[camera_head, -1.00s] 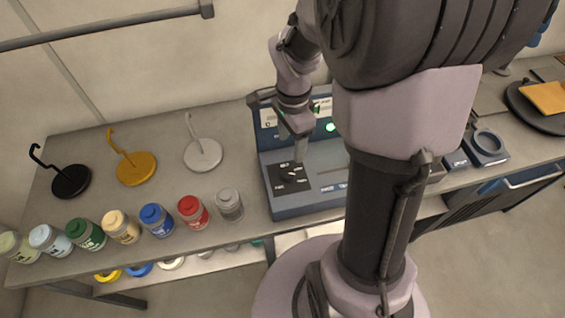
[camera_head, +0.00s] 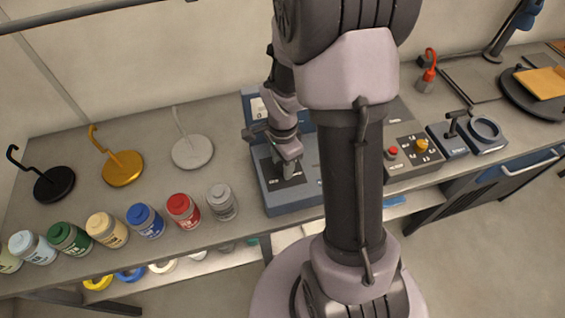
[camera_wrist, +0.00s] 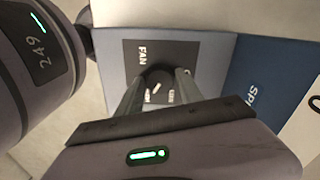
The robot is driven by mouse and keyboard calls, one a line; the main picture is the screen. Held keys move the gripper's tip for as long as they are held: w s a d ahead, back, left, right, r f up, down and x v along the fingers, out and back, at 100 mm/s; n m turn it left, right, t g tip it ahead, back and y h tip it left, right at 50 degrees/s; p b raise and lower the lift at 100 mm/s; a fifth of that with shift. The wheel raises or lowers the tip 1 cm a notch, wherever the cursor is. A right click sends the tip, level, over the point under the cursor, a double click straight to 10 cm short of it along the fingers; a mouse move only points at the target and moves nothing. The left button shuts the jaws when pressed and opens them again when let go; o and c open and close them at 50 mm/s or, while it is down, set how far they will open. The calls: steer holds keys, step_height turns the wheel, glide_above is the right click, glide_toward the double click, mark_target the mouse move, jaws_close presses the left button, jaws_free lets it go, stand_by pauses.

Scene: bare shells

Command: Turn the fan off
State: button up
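The fan's dark round knob (camera_wrist: 157,78) sits on a black plate marked FAN (camera_wrist: 143,52) in the wrist view. A short white pointer mark shows slanted on its top; the small labels around it are too blurred to read surely. The plate is on the blue-grey console (camera_head: 290,207), at its left part. My gripper (camera_wrist: 161,80) points down at the knob, one finger on each side. Its fingers are apart, and I cannot tell whether they touch the knob. In the head view my gripper (camera_head: 289,172) covers most of the knob.
Several lidded jars (camera_head: 146,221) and three hook stands (camera_head: 192,150) stand left of the console. A grey panel with a red button (camera_head: 392,152) and a yellow knob (camera_head: 421,146) lies right of my arm. My arm hides the console's middle.

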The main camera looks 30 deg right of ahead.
jaws_close()
steer(key=n, duration=1)
steer(key=n+p, duration=0.1)
steer(key=n, duration=0.6)
steer(key=shift+n, duration=0.3)
steer(key=n+p, duration=0.1)
steer(key=n, duration=0.5)
steer(key=shift+n, duration=0.3)
